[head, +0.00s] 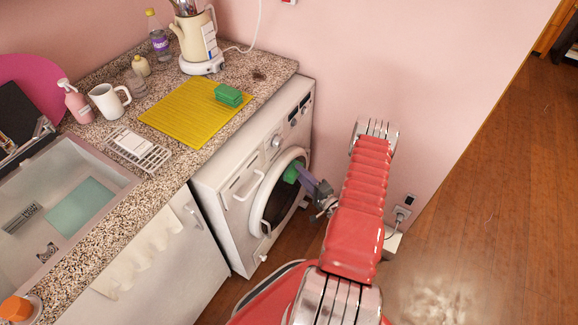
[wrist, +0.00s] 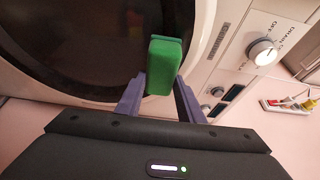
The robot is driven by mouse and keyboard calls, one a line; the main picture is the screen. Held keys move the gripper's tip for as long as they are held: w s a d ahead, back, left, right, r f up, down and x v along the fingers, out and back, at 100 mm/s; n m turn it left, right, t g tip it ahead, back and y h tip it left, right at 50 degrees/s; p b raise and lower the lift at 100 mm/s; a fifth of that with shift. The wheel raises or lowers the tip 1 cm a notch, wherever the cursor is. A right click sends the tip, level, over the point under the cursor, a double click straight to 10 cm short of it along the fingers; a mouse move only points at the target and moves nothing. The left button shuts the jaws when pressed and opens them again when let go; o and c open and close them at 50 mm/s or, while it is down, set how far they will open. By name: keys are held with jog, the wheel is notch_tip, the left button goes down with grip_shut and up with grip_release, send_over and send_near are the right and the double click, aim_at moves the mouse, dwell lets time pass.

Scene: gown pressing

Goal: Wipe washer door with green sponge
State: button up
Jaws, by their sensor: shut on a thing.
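The white washer (head: 228,185) stands under the counter, and its round door (head: 284,203) has a dark glass middle and a pale ring. The door also shows in the wrist view (wrist: 75,50). My gripper (head: 306,180) is shut on a green sponge (wrist: 164,66), held upright between the two fingers. In the head view this sponge (head: 291,172) is at the upper part of the door ring. In the wrist view it overlaps the dark glass and the ring; I cannot tell if it touches. Another green sponge (head: 228,95) lies on the yellow mat on the counter.
The yellow mat (head: 185,112), a kettle-shaped holder (head: 196,40), a mug (head: 108,100) and bottles are on the granite counter. A sink (head: 60,190) is at the left. The washer's knob (wrist: 262,51) is beside the door. Wooden floor (head: 480,200) is open at the right.

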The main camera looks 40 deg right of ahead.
jog(key=shift+w+d+r, duration=0.1)
jog(key=shift+r, duration=2.1)
jog(key=shift+s+r, duration=0.2)
jog(key=shift+r, duration=0.15)
notch_tip(320, 180, down, 4)
jog(key=shift+w+f, duration=0.15)
jog(key=shift+f, duration=0.1)
